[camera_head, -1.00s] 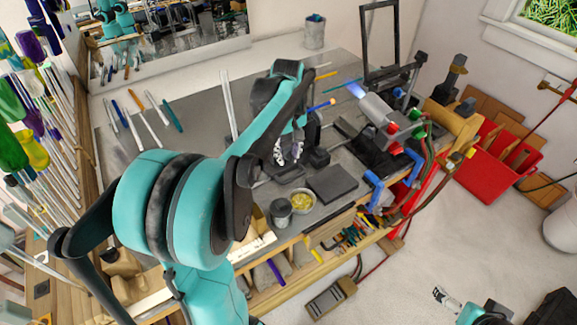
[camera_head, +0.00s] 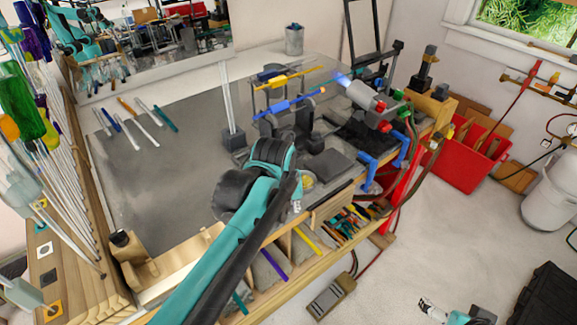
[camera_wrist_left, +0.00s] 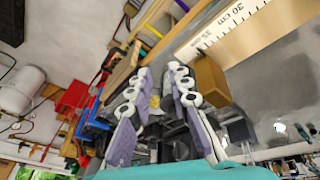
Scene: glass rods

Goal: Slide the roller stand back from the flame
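The roller stand (camera_head: 268,122), dark with upright supports, stands on the grey bench top left of the torch (camera_head: 362,95). A blue rod (camera_head: 290,105) and a yellow rod (camera_head: 288,78) lie across it. The blue flame (camera_head: 342,80) burns at the torch's left end, apart from the stand's dark body. My left gripper (camera_head: 297,205) is over the bench's front edge, clear of the stand, mostly hidden by its own wrist. In the left wrist view the left gripper (camera_wrist_left: 160,73) has its fingers apart with nothing between them. My right gripper (camera_head: 428,306) is low at the bottom right, over the floor.
A thin upright rod in a dark block (camera_head: 232,138) stands left of the roller stand. A dark flat pad (camera_head: 327,165) lies in front. Several loose rods (camera_head: 140,115) lie at the back left. The bench's left middle is clear.

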